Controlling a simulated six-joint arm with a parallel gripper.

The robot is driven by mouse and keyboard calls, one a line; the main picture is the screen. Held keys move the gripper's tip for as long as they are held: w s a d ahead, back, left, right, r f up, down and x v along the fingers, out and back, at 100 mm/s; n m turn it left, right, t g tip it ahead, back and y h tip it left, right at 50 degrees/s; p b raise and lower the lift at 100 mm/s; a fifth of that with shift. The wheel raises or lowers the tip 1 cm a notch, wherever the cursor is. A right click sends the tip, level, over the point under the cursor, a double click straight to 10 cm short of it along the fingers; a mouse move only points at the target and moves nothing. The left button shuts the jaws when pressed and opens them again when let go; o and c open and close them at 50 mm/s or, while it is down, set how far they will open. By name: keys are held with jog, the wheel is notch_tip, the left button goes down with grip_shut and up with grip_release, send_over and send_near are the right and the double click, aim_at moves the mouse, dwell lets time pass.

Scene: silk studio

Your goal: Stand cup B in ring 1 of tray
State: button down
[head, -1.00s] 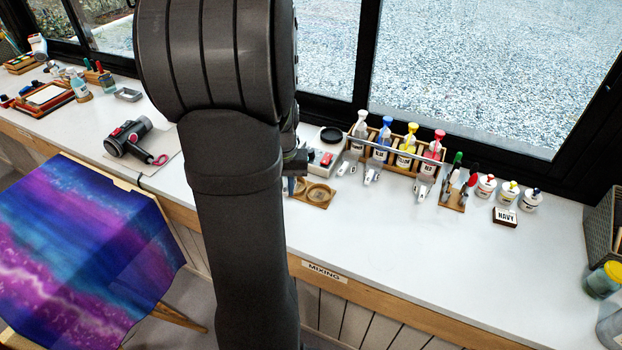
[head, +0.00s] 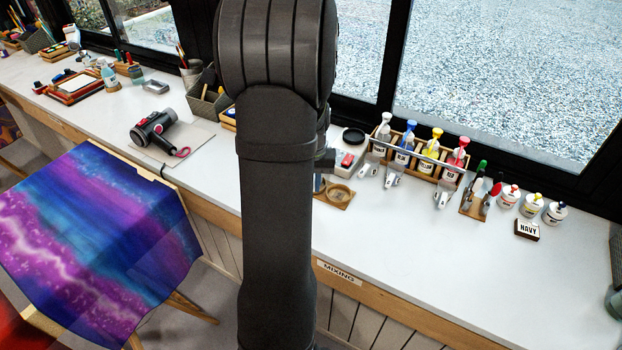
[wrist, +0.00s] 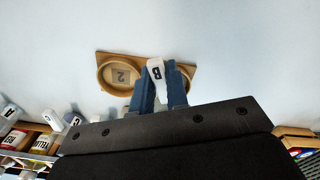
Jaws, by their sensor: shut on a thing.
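In the wrist view my gripper (wrist: 160,88) has its blue fingers shut on the white cup B (wrist: 156,72), with the letter B facing the camera. The wooden tray (wrist: 103,56) lies beyond it on the white counter. Ring 2 (wrist: 119,74) shows empty to the left of the cup. The cup and fingers cover the tray's other ring, so I cannot tell whether the cup touches it. In the head view my arm hides the cup and most of the gripper; part of the tray (head: 327,200) with one empty ring (head: 340,194) shows.
A wooden rack (head: 447,181) of colored bottles stands right of the tray, with lettered white scoops or cups before it. A small stand (head: 472,208), white jars (head: 531,204) and a NAVY block (head: 527,230) stand farther right. The front counter is clear.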

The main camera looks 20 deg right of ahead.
jog(key=shift+f, duration=0.35)
jog(key=shift+f, duration=0.4)
dwell(0.5)
jog(key=c, duration=1.3)
grip_release()
jog(key=shift+c, duration=0.2)
notch_tip(320, 180, up, 18)
jog(key=shift+f, duration=0.25)
